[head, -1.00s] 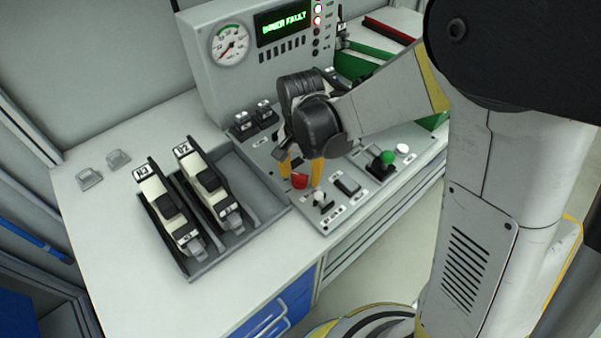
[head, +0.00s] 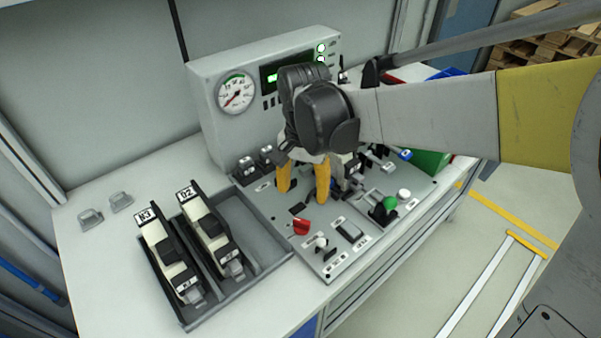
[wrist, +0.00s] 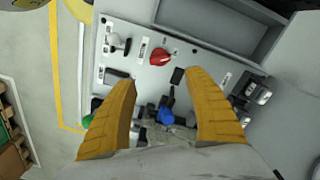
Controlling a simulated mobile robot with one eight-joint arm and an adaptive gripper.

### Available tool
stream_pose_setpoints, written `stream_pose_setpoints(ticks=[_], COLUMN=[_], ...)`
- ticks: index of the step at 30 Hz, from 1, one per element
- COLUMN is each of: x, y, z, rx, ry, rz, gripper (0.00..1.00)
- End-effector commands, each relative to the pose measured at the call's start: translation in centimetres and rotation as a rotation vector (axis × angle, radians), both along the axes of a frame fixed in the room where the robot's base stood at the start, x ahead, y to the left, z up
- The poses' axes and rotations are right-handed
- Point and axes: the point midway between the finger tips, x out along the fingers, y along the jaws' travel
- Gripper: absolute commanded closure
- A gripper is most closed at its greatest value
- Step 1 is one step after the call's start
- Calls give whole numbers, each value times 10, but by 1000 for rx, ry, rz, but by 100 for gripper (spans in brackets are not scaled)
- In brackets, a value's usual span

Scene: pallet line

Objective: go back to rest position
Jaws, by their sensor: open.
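My gripper (head: 304,180) is open, with its two yellow fingers apart and nothing between them. It hangs above the control panel (head: 318,262), behind the red knob (head: 301,227) in the head view. In the wrist view the fingers (wrist: 162,108) spread over the panel. The red knob (wrist: 160,57) lies beyond the fingertips there and is clear of them. The gripper's dark body hides part of the display (head: 270,77) and part of the panel's back.
A dark tray (head: 262,262) holding modules N3 (head: 168,255) and D2 (head: 212,232) stands left of the panel. A gauge (head: 236,92) is on the upright housing. A green-capped lever (head: 390,203) and a white knob (head: 404,194) are at right. Open floor (head: 480,255) lies right of the bench.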

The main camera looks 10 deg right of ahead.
Motion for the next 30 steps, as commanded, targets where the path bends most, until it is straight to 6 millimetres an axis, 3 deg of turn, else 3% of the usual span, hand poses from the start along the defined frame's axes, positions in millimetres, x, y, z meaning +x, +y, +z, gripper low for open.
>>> stream_pose_setpoints(ticks=[19,23,30], x=[-3,-17,-64], y=[-5,-26,-84], z=[12,27,53], rx=[4,19,2], ry=[-14,-87,-339], rz=[11,62,245], gripper=[39,39,39])
